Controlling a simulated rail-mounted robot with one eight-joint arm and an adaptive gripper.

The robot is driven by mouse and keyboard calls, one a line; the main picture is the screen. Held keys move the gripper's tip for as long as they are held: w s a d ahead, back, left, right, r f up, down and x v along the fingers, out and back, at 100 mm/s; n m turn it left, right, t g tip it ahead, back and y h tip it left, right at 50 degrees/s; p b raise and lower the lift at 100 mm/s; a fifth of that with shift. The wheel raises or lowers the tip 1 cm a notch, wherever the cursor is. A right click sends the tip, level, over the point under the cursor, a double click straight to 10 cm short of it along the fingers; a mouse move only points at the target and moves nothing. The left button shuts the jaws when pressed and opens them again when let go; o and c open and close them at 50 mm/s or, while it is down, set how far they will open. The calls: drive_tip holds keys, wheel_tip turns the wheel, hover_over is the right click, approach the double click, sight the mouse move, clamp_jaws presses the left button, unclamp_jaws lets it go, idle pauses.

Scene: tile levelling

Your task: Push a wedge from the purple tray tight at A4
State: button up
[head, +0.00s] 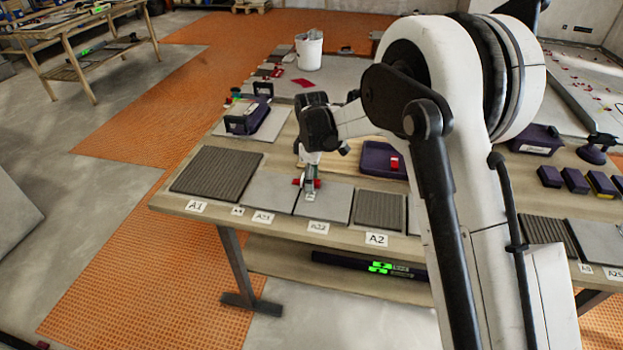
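My gripper (310,184) is low over the bench, at the seam between two flat grey tiles, the left one (268,189) and the right one (331,202). Red shows on both sides of its fingertips, with a small red piece (317,183) at their right. I cannot tell whether the fingers grip it or only touch it. The purple tray (376,171) stands behind, to the right, with a red wedge (394,163) in it. A small label (237,211) at the front edge, between A1 and A21, is too small to read surely; I cannot make out A4.
Ribbed dark tiles lie at A1 (216,171) and beside A2 (380,209). A purple-handled tool (247,117) stands on a pale board at the back left. Purple blocks (575,181) sit on the right.

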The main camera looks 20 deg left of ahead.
wheel_tip(320, 180, up, 12)
drive_tip(key=s+d+r+m+t, duration=0.1)
drive_tip(key=s+d+r+m, duration=0.1)
drive_tip(key=d+r, duration=0.4)
drive_tip(key=s+d+r+m+t, duration=0.1)
drive_tip(key=s+d+r+m, duration=0.2)
drive_tip(key=d, duration=0.4)
drive_tip(key=s+d+r+m+t, duration=0.2)
drive_tip(key=s+d+r+m, duration=0.15)
drive_tip(key=s+d, duration=0.55)
drive_tip(key=s+d+r+m+t, duration=0.1)
drive_tip(key=s+d+r+m, duration=0.1)
drive_tip(key=s+d+m, duration=0.6)
drive_tip(key=s+d+f+m+t, duration=0.2)
drive_tip(key=s+d+f, duration=0.3)
drive_tip(key=s+d, duration=0.3)
drive_tip(key=shift+s+d, duration=0.4)
drive_tip(key=shift+s, duration=0.15)
